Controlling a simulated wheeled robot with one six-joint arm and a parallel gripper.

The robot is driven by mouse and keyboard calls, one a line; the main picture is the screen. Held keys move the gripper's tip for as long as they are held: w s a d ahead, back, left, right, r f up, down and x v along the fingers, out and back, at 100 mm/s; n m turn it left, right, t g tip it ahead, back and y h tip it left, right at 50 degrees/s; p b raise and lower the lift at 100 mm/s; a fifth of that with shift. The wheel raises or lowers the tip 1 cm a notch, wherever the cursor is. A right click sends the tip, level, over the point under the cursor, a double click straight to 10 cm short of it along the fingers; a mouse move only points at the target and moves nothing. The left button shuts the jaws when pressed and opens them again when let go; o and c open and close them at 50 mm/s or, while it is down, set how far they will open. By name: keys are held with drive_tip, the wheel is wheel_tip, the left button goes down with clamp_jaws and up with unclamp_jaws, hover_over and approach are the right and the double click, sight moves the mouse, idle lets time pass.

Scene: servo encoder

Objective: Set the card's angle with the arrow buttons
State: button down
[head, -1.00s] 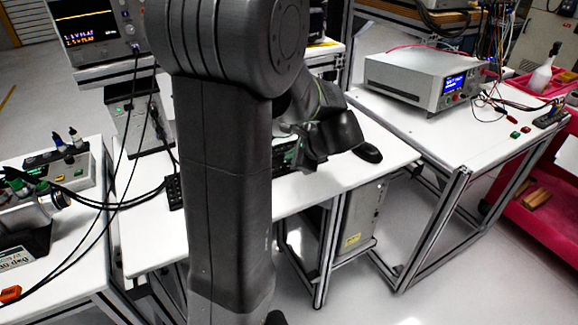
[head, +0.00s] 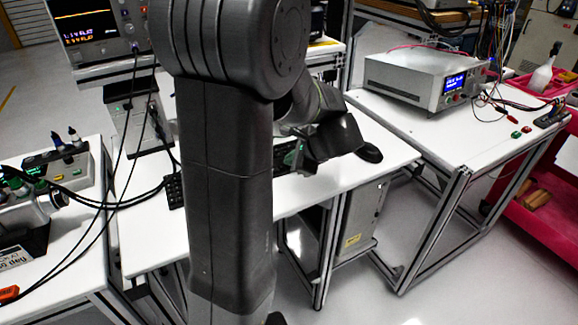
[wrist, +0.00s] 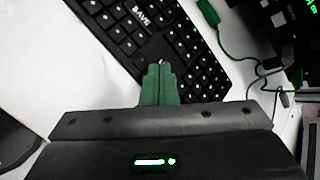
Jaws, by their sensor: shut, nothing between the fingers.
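My gripper (wrist: 160,70) shows as two green fingers pressed together, with nothing between them. It points at a black keyboard (wrist: 118,38), with its tips over the gaps and keys near the middle. One large key reads SAVE (wrist: 141,17); the other markings are too small to read, so I cannot tell which are arrows. I cannot tell whether the tips touch a key. In the head view my gripper (head: 291,157) is partly hidden by my arm, above the middle table. A white card with dark lettering (head: 14,257) shows at the left, tilted and cut by the edge.
A black mouse (head: 368,153) lies right of my gripper. A green cable (wrist: 226,45) runs beside the keyboard. A bench supply (head: 428,78) stands on the right table.

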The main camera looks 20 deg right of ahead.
drive_tip(key=shift+f, duration=0.3)
idle(0.5)
drive_tip(key=shift+r+p, duration=0.55)
drive_tip(key=shift+r, duration=0.25)
wheel_tip(320, 180, up, 5)
drive_tip(key=p, duration=0.4)
idle(0.8)
